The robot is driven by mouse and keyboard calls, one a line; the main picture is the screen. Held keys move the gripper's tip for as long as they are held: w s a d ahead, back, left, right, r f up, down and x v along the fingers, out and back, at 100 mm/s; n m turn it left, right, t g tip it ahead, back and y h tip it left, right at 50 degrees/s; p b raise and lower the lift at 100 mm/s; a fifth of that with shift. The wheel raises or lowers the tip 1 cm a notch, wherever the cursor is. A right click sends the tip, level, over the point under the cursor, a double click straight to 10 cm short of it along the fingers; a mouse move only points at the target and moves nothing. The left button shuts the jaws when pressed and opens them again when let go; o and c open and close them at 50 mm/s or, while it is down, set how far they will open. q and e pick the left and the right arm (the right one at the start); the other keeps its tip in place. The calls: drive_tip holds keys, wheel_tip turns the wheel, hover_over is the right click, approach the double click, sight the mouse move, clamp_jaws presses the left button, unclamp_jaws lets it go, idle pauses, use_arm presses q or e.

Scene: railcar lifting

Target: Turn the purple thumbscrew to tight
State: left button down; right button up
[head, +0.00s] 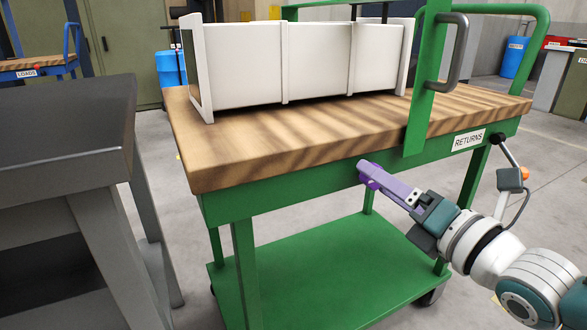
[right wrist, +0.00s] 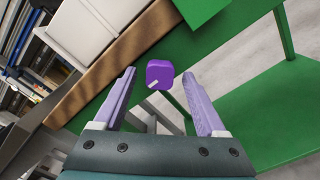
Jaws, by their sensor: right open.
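The purple thumbscrew (right wrist: 159,75) is a small rounded block with a pale pointer mark towards its lower left in the right wrist view. It sits at the green side of the cart. My right gripper (head: 367,172) is open, its two lavender fingers pointing at the cart's front rail. In the right wrist view the fingertips stand on either side of the thumbscrew, with gaps showing on both sides. How deep the thumbscrew lies between them is hard to tell. In the head view the fingers largely hide it. My left gripper is not in view.
The green cart (head: 300,188) has a wooden top (head: 240,140) carrying a long white bin (head: 320,62). A green upright with a grey handle (head: 455,55) rises right of the gripper. A "RETURNS" label (head: 468,140) is nearby. A dark grey table (head: 70,120) stands left.

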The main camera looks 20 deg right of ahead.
clamp_jaws()
idle(0.5)
